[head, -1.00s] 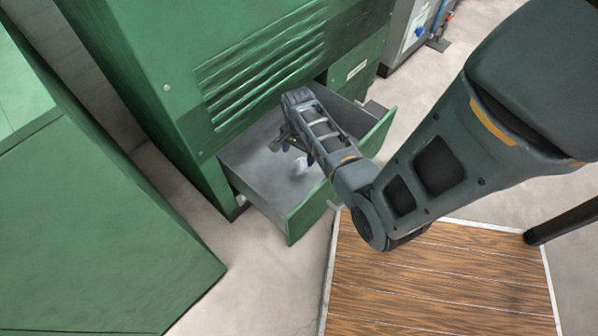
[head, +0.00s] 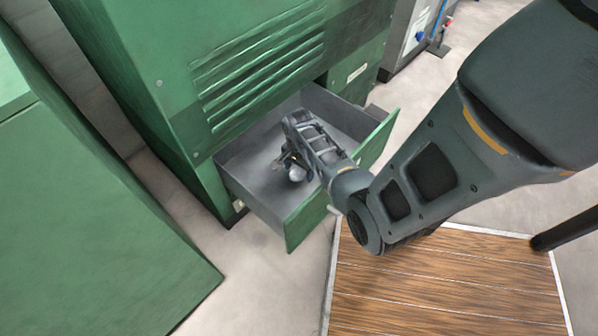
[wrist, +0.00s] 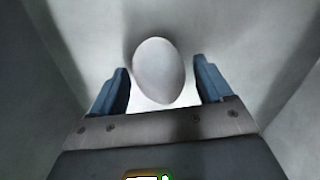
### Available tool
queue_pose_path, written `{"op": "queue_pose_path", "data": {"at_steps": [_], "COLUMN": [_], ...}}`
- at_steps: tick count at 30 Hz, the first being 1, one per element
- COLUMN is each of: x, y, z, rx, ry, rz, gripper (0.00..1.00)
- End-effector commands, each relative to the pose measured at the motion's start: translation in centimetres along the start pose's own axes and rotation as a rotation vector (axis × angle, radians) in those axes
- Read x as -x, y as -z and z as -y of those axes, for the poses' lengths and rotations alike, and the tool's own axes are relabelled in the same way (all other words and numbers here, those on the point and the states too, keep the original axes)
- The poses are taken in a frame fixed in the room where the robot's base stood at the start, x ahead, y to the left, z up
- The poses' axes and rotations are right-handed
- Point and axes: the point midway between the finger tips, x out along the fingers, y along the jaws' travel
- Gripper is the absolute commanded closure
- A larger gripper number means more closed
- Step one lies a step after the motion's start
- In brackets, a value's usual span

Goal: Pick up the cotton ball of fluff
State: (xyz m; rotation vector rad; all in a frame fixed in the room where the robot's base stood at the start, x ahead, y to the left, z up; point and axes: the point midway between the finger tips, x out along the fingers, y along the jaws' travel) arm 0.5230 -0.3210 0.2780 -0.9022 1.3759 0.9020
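The cotton ball of fluff (wrist: 158,70) shows in the wrist view as a smooth, whitish oval on the drawer floor. In the head view the white ball (head: 296,174) is small and partly covered by my gripper. My gripper (wrist: 162,88) is open, with one blue finger on each side of the ball and a gap visible on both sides. In the head view my gripper (head: 293,165) is down inside the open grey drawer (head: 245,165).
The drawer has a green front (head: 310,215) and grey walls close around my gripper. The green cabinet (head: 150,60) rises behind it. A green box (head: 100,220) stands at the left. A wooden platform (head: 430,290) lies at the lower right.

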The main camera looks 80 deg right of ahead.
Motion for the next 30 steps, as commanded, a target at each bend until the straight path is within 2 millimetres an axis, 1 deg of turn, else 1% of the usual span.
{"op": "queue_pose_path", "data": {"at_steps": [1, 2, 14, 23, 26, 30], "x": [0.0, 0.0, 0.0, 0.3, 0.9, 2.8], "y": [0.0, 0.0, 0.0, 0.0, 0.0, 0.0], "z": [0.0, 0.0, 0.0, 0.0, 0.0, 0.0], "rx": [0.0, 0.0, 0.0, 0.0, 0.0, 0.0], "ry": [0.0, 0.0, 0.0, 0.0, 0.001, 0.001], "rz": [0.0, 0.0, 0.0, 0.0, -0.001, -0.001], "gripper": [0.26, 0.29, 0.67, 0.68, 0.68, 0.68]}}
